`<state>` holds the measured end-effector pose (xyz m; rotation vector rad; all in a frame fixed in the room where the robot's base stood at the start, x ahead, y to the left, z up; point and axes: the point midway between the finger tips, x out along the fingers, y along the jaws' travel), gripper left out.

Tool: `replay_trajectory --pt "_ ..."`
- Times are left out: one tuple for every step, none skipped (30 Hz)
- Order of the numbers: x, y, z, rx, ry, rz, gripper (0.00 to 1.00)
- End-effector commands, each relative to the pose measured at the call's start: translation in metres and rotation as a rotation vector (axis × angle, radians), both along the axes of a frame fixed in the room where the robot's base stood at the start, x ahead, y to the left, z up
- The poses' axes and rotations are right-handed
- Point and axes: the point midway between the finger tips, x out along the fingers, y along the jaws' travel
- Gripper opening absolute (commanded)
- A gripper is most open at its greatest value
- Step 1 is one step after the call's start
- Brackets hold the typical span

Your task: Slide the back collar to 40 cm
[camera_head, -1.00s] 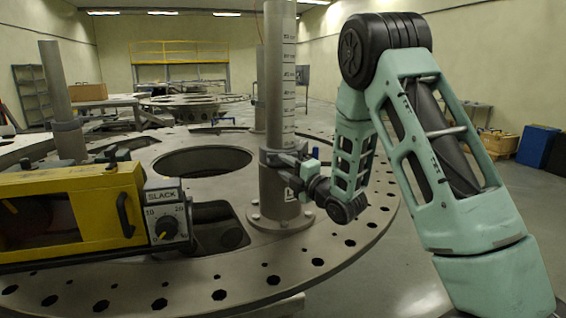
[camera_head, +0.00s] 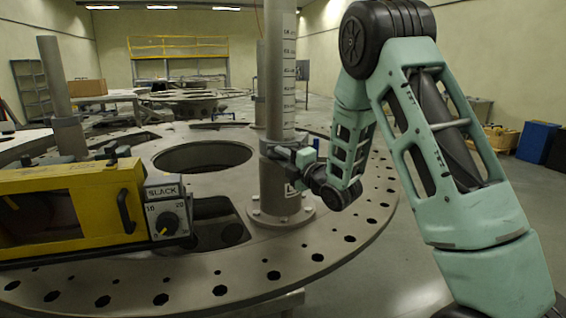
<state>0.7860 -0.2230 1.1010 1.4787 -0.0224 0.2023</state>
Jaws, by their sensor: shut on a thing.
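A grey upright post (camera_head: 275,85) with a printed scale on its right side stands on the round turret plate (camera_head: 300,245). A dark collar (camera_head: 276,146) is around this post, a little above its flanged foot. My gripper (camera_head: 291,154) comes from the right and is shut on the collar's right side; the fingertips are small and partly hidden. The scale figures are too small to read. A second post (camera_head: 55,75) at the left carries a collar (camera_head: 68,136). Part of a third post (camera_head: 259,85) shows behind the scaled one, mostly hidden.
A yellow box (camera_head: 60,200) with a handle and a dial panel marked SLACK (camera_head: 166,213) fills the near left. The plate has a large round opening (camera_head: 203,155) and several rim holes. A yellow railing (camera_head: 178,48) and blue boxes (camera_head: 538,143) stand far off.

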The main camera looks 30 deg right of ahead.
Motion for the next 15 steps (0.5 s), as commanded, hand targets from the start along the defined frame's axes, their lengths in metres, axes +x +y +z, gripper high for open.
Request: replay_trajectory --pt "0.000 0.001 0.018 -0.003 -0.017 0.002 0.00" --pt "0.000 0.000 0.025 -0.004 -0.018 0.001 0.00" --pt "0.000 0.000 0.035 -0.003 -0.019 0.001 0.00" --pt "0.000 0.000 0.042 -0.004 -0.020 0.000 0.00" --pt "0.000 0.000 0.050 -0.004 -0.021 0.000 0.00" --pt "0.000 0.000 0.060 -0.003 -0.022 0.000 0.00" --pt "0.000 0.000 0.067 -0.003 -0.020 0.000 0.00" --pt "0.000 0.000 0.074 -0.003 -0.021 0.001 0.00" --pt "0.000 0.000 0.084 -0.004 -0.021 0.001 0.00" --pt "0.000 0.000 0.090 -0.003 -0.020 0.000 0.00" --pt "0.000 0.000 0.097 -0.003 -0.020 0.000 0.00" --pt "0.000 -0.001 0.104 -0.004 -0.020 -0.001 0.00" --pt "0.000 -0.001 0.110 -0.003 -0.021 -0.001 0.00" --pt "0.000 -0.001 0.115 -0.003 -0.020 -0.001 0.00" --pt "0.000 0.000 0.120 -0.002 -0.018 0.000 0.00"
